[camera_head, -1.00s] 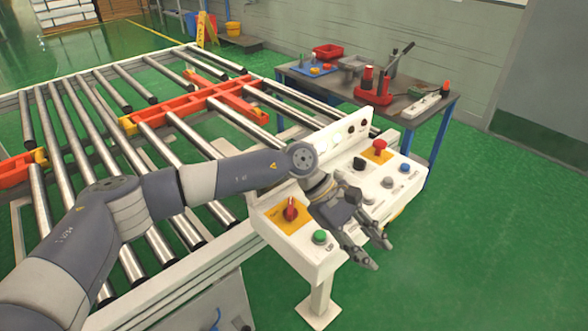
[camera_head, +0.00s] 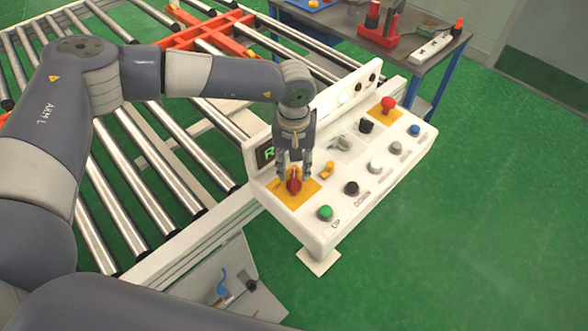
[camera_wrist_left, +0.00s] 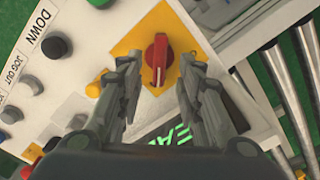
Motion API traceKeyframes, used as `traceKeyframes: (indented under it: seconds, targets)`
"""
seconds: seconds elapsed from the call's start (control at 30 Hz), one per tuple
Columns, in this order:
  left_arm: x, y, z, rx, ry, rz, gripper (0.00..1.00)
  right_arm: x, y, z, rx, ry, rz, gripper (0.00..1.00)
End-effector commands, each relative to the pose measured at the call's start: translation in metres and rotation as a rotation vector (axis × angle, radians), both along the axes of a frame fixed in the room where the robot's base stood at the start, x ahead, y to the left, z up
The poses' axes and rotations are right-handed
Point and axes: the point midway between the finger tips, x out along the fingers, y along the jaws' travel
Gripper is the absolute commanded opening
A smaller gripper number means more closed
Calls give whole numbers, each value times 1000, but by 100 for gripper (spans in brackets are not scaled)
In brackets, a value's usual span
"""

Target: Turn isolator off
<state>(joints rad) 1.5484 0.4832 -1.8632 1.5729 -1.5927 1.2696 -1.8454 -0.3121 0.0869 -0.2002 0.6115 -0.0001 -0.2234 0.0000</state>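The isolator is a red rotary knob (camera_head: 294,181) on a yellow plate (camera_head: 308,190) at the near left end of the white control panel (camera_head: 322,224). In the left wrist view the red knob (camera_wrist_left: 158,59) shows between the fingertips, its pale marker line running along the handle. My left gripper (camera_head: 293,174) points down over the knob. Its two fingers (camera_wrist_left: 157,72) stand open, one on each side of the knob, with a visible gap to it in the wrist view. My right gripper is not in view.
Close by are a small yellow switch (camera_head: 328,169), a green button (camera_head: 325,213) and a black button (camera_head: 351,188). A red emergency button (camera_head: 388,104) is at the far end. A roller conveyor (camera_head: 150,170) lies left, a tool table (camera_head: 400,50) behind. Green floor (camera_head: 480,220) is clear at right.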

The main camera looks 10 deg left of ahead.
Motion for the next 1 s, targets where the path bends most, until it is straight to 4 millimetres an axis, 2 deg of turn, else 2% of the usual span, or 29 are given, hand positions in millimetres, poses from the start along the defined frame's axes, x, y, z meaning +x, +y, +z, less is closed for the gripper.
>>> traceKeyframes:
  seconds: [0.03, 0.23, 0.37, 0.6, 0.63, 0.77, 1.0]
  targets:
    - [-1, 0, -7, 2, 2, -1, 33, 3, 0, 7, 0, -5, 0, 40]
    - [0, 0, -31, 0, 0, 0, 33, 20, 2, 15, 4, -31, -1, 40]
    - [0, 0, -38, -1, 0, 0, 33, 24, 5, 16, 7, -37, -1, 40]
    - [0, 0, -39, -1, 0, 0, 33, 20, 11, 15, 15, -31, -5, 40]
    - [0, 0, -39, -1, 0, 0, 29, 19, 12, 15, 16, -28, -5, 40]
    - [0, 0, -39, -1, 0, 0, 0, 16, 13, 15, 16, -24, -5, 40]
    - [0, 0, -39, -1, 0, 3, 0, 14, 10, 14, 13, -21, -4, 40]
